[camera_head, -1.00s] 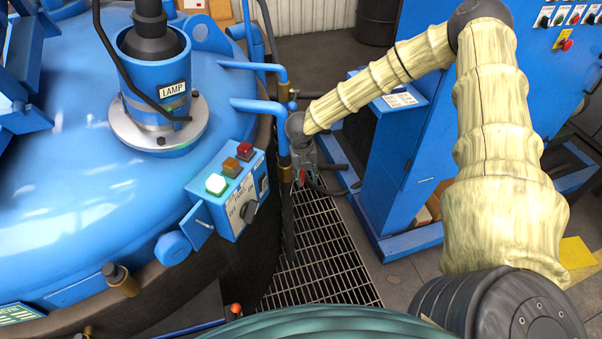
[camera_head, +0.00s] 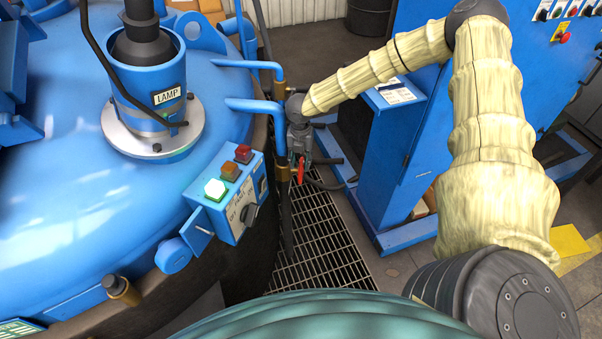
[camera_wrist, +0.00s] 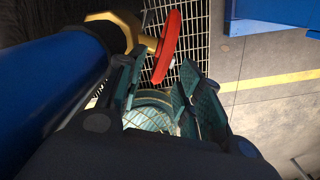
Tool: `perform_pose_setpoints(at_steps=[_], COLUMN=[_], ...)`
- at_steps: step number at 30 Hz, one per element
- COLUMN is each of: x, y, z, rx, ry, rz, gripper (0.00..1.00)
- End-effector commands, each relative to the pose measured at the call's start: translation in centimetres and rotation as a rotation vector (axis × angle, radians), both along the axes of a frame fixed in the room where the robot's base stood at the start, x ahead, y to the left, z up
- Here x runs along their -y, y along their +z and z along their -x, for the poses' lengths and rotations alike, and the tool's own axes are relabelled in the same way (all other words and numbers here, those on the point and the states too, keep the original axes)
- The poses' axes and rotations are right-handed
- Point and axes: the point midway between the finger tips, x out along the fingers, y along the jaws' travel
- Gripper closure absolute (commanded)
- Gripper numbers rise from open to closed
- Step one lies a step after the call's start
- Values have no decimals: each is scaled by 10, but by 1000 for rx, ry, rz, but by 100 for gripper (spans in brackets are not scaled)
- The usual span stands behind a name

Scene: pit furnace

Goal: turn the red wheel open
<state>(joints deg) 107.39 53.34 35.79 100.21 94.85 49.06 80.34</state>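The red wheel (camera_wrist: 167,48) is seen nearly edge-on in the wrist view, beside a brass valve body (camera_wrist: 125,28). My gripper (camera_wrist: 158,82) has its two teal-padded fingers apart, with a gap between them. The wheel's lower end is close to the fingertips, near the gap; I cannot tell whether it touches them. In the head view my gripper (camera_head: 300,154) hangs beside the blue pipes, and a small red part of the wheel (camera_head: 301,170) shows just below it. The rest of the wheel is hidden there.
A thick blue pipe (camera_wrist: 65,95) runs close along the left of my gripper in the wrist view. The furnace lid (camera_head: 80,190) and button box (camera_head: 228,200) stand left, a blue cabinet (camera_head: 400,165) right. Floor grating (camera_head: 320,245) lies below.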

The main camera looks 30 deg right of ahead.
Motion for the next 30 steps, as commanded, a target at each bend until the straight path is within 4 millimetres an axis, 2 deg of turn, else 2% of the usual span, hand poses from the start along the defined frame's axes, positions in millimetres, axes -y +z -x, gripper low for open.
perform_pose_setpoints(at_steps=[18, 30], x=[3, 3], y=[-64, -79], z=[2, 1], rx=[-1, 1], ry=[-4, -3], rz=[1, 1], gripper=[64, 64])
